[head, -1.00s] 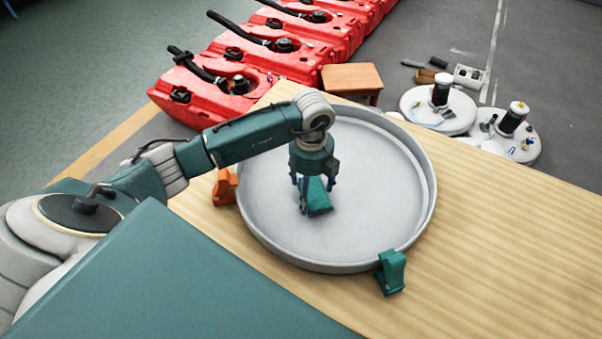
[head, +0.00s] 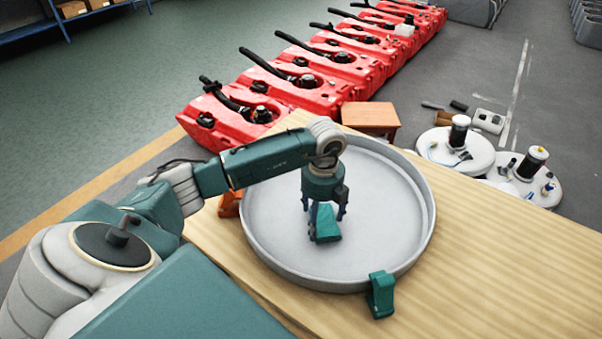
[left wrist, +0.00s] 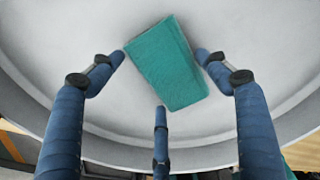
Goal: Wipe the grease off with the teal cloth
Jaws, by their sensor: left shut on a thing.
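A wide round grey tray (head: 425,190) with a raised rim sits on the wooden bench. My left gripper (head: 325,222) reaches down inside it, left of and in front of its middle. Its three blue fingers are shut on the folded teal cloth (head: 327,232), which is low over or on the tray floor; I cannot tell if it touches. In the left wrist view, the cloth (left wrist: 167,64) lies tilted between the fingertips (left wrist: 163,75). I can make out no clear grease on the pale floor, and part of it is hidden behind my arm and gripper. My right gripper is not in view.
A teal clamp (head: 380,294) stands at the tray's front rim and an orange one (head: 230,205) at its left. The wooden bench top (head: 490,265) is clear on the right. Red tanks (head: 300,90), a wooden stool (head: 371,115) and white round units (head: 450,150) stand beyond.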

